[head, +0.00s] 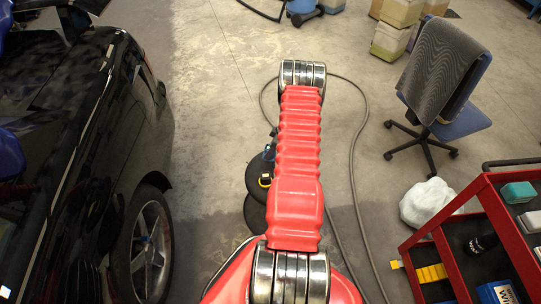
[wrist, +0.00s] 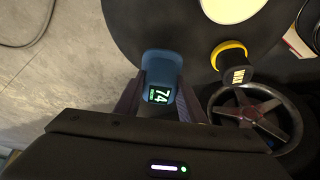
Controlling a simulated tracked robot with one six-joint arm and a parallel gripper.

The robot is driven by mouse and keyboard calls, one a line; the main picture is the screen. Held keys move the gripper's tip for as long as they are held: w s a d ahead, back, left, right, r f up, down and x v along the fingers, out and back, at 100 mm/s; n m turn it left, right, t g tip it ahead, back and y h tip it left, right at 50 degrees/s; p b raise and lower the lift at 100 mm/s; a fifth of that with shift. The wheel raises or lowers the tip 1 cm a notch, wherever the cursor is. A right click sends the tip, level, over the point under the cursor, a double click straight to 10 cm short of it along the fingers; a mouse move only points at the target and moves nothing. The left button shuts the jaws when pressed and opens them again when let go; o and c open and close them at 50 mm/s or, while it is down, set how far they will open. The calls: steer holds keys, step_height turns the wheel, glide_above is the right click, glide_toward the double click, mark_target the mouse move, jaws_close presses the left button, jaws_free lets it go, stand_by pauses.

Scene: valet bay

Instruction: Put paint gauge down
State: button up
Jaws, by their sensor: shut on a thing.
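The paint gauge (wrist: 161,68) is a blue, rounded handheld device with a small lit display reading 74. In the wrist view it is between the two fingers of my gripper (wrist: 160,88), which is shut on it. I cannot tell whether the gauge touches that surface. In the head view my red arm hides most of the gripper area; dark round discs (head: 256,210) show just left of the arm.
A yellow-and-black wax container (wrist: 232,60) is right of the gauge. A spoked wheel (wrist: 254,117) sits lower right. A black car (head: 75,150) stands left, a red tool cart (head: 455,225) and office chair (head: 440,90) right. A hose (head: 360,150) loops across the floor.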

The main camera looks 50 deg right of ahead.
steer(key=shift+f, duration=1.9)
steer(key=o, duration=1.1)
steer(key=shift+c, duration=0.2)
steer(key=shift+r, duration=0.1)
steer(key=v, duration=1.1)
steer(key=shift+r, duration=0.4)
